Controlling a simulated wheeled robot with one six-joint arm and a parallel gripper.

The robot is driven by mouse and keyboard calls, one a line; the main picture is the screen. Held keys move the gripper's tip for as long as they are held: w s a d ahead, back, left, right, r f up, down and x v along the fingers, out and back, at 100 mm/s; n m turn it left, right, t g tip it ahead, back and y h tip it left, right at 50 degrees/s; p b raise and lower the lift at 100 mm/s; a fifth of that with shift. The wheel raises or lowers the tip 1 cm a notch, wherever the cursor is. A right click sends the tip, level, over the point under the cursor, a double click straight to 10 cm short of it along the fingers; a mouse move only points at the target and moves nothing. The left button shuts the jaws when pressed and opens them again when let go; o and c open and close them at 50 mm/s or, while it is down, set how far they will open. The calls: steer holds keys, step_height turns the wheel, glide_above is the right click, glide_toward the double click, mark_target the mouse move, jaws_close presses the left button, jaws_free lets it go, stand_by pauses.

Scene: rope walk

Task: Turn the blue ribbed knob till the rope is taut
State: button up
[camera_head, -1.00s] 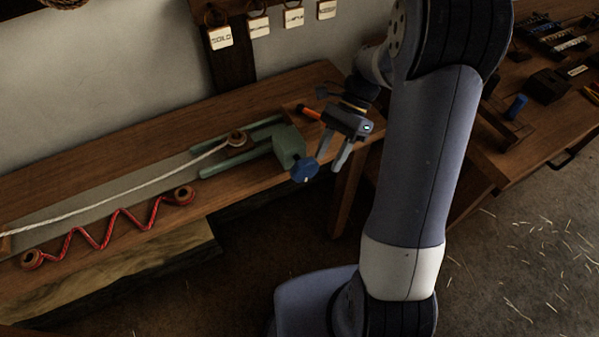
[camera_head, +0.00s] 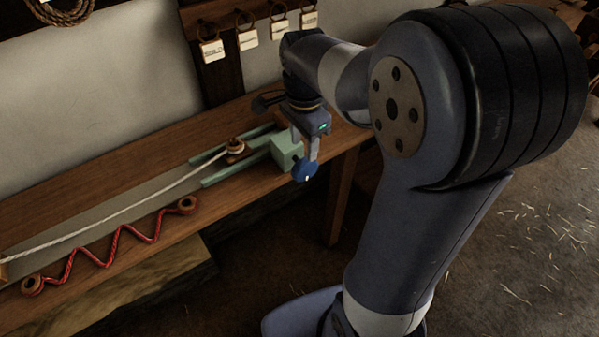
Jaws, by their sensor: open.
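The blue ribbed knob (camera_head: 304,173) sits on the front right end of the green block (camera_head: 285,152) on the bench. The white rope (camera_head: 120,213) runs from the left picture edge to a wooden spool-like post (camera_head: 236,146) by the green rails, and it sags in a shallow curve. My gripper (camera_head: 305,162) points down at the knob with its jaws open. One finger shows just above and partly over the knob; the other is partly hidden near the green block. I cannot tell whether either finger touches the knob.
A red cord (camera_head: 110,248) zigzags between two wooden pegs along the front of the bench (camera_head: 95,158). Labelled tags (camera_head: 247,40) hang on the wall behind. My arm covers much of the right side. Floor with straw lies at the right.

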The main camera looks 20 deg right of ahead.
mark_target(303, 170)
step_height(303, 170, down, 10)
steer(key=shift+r+b, duration=0.2)
steer(key=shift+b, duration=0.35)
jaws_close()
